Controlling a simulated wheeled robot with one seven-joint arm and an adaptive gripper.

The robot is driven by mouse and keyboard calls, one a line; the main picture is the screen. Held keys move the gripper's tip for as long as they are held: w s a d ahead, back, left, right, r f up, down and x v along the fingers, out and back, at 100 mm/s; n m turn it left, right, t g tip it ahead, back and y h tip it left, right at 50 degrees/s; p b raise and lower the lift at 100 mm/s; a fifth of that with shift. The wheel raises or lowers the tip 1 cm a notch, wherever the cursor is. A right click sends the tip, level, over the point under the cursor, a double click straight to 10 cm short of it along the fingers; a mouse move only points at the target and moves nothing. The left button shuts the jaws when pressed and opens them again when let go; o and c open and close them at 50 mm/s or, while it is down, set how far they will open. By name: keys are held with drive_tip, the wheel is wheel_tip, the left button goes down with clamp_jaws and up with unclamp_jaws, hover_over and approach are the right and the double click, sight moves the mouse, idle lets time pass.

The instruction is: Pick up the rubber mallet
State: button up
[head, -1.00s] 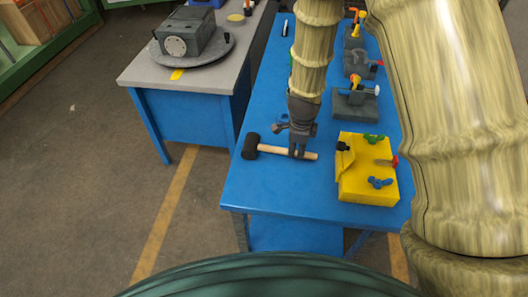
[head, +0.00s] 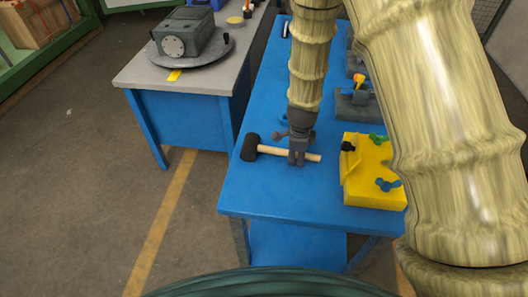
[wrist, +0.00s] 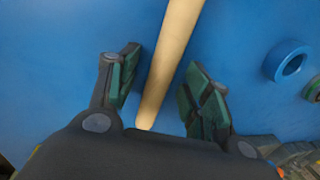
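The rubber mallet has a black head (head: 250,147) and a pale wooden handle (head: 272,150). It lies on the blue table (head: 265,195), head toward the left edge and handle pointing right. My gripper (head: 297,160) is down over the handle. In the wrist view the handle (wrist: 168,65) runs between the two green-padded fingers of my gripper (wrist: 158,92). A gap shows on each side of the handle, so the fingers are open and apart from it. The mallet head is outside the wrist view.
A yellow block (head: 368,180) with blue, green and black knobs stands right of the handle's end. Grey fixtures (head: 353,103) stand behind it. A blue ring (wrist: 288,62) lies on the table at the right of the wrist view. The table front is clear.

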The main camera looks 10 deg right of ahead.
drive_tip(key=shift+s+r, duration=0.15)
drive_tip(key=c, duration=0.5)
clamp_jaws()
drive_tip(key=shift+w, duration=0.2)
